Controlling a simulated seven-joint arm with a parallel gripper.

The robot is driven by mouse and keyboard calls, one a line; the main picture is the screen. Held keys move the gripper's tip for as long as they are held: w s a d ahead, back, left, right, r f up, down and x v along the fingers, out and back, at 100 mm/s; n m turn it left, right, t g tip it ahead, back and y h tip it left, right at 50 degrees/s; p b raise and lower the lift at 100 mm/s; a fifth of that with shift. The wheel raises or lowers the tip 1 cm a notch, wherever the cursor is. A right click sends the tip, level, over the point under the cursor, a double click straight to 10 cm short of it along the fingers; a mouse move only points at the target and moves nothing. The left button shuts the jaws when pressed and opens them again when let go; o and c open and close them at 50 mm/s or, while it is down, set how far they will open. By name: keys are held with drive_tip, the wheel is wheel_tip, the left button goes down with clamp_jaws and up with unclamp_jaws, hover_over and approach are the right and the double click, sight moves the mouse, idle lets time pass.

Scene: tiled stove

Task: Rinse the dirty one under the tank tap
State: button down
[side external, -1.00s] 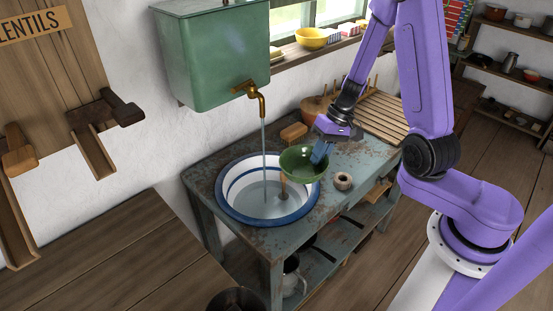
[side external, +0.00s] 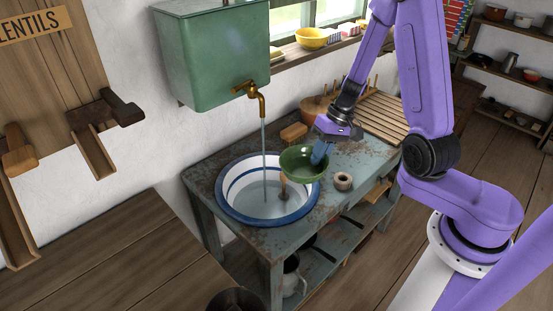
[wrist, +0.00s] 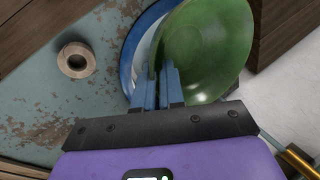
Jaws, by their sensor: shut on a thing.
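My gripper (side external: 321,152) is shut on the rim of a green bowl (side external: 301,163). The bowl is held tilted at the right edge of the blue-rimmed white basin (side external: 229,204). In the wrist view the blue fingers (wrist: 169,88) pinch the wall of the green bowl (wrist: 211,50), and its surface shows pale marks. The green tank (side external: 212,58) hangs on the wall. Its brass tap (side external: 261,98) runs a thin stream of water (side external: 264,150) into the basin, left of the bowl and apart from it. The basin holds some water.
A small ring-shaped thing (side external: 342,181) stands on the worn stand, right of the basin. A brown block (side external: 293,132) lies behind the bowl, and a slatted rack (side external: 372,117) is at the back right. A yellow bowl (side external: 311,39) sits on the windowsill.

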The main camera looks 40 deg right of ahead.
drive_tip(key=shift+s+r, duration=0.1)
drive_tip(key=s+r, duration=0.4)
drive_tip(key=shift+s+d, duration=0.35)
drive_tip(key=shift+s, duration=0.05)
idle(0.7)
